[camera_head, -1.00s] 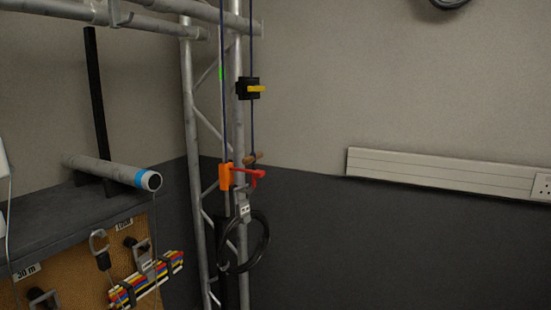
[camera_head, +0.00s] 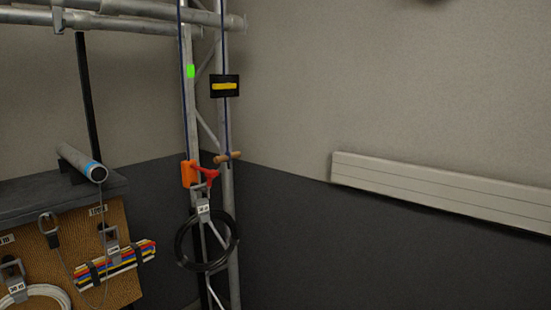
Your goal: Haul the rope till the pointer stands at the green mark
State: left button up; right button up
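The dark blue rope (camera_head: 182,120) runs down the metal truss (camera_head: 222,130) in two strands. A bright green mark (camera_head: 191,71) sits on the left side of the truss. A yellow pointer (camera_head: 225,86) on a black block stands to its right and slightly lower than the mark. A wooden handle (camera_head: 228,157) is on the right strand below the pointer. An orange rope clamp (camera_head: 188,174) with a red lever (camera_head: 207,173) is on the left strand. Neither of my grippers is in view.
A coiled black cable (camera_head: 207,241) hangs below the clamp. At left is a dark shelf (camera_head: 40,202) with a grey tube (camera_head: 82,162), above a board with hung hooks and coloured cables (camera_head: 118,262). A white wall trunking (camera_head: 440,188) runs at right.

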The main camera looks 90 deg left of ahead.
aim_at(227, 157)
jog(key=z, duration=1.3)
jog(key=i, duration=0.15)
jog(key=u, duration=4)
jog(key=i, duration=1)
jog(key=z, duration=0.15)
jog(key=k, duration=0.9)
jog(key=u, duration=0.2)
jog(key=i, duration=0.9)
jog(key=z, duration=0.1)
